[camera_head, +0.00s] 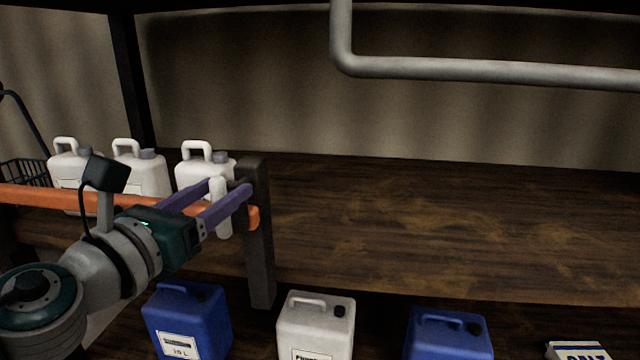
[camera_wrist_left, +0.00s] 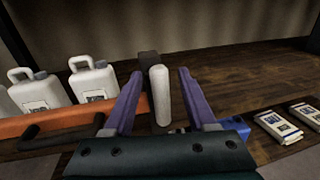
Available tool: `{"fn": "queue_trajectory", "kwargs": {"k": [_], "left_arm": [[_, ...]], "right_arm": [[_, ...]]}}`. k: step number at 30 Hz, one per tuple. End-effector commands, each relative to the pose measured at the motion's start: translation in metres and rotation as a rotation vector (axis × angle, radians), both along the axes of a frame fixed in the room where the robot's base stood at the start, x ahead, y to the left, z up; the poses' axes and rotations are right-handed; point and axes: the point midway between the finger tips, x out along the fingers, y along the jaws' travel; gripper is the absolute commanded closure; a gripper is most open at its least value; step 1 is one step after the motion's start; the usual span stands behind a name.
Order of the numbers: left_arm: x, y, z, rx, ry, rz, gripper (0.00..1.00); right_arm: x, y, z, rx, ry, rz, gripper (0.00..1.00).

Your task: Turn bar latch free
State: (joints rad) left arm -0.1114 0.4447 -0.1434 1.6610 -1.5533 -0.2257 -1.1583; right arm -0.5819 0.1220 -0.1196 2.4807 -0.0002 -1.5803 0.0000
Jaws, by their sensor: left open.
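An orange bar (camera_head: 45,198) runs across the front of the shelf at the left and ends at a dark post (camera_head: 257,225). A pale upright latch handle (camera_head: 219,222) stands at the bar's right end, by the post. It also shows in the left wrist view (camera_wrist_left: 160,97), upright between the fingers. My left gripper (camera_head: 227,188) is open, with its two purple fingers on either side of the handle. In the wrist view (camera_wrist_left: 160,74) gaps show between the handle and both fingers. My right gripper is not in view.
White jugs (camera_head: 140,175) stand behind the bar, close to the fingers. A grey pipe (camera_head: 480,68) crosses above. Blue jugs (camera_head: 187,320) and a white jug (camera_head: 316,325) stand below. The wooden shelf (camera_head: 450,220) to the right is clear.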

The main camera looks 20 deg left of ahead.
Motion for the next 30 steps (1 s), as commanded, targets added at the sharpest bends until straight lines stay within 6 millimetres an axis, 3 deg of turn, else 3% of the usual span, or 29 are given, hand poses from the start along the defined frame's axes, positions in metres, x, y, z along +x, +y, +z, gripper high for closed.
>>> {"fn": "queue_trajectory", "kwargs": {"k": [10,25,30], "left_arm": [[0.0041,0.0,-0.0001,-0.001,0.0,0.0,0.43],[0.0038,-0.0001,0.0,-0.001,0.0,0.0,0.99],[0.0038,-0.0001,0.0,-0.001,0.0,0.0,1.0]], "right_arm": [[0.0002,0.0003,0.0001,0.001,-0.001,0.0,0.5],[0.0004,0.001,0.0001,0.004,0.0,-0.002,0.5],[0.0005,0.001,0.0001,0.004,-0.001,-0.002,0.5]]}}
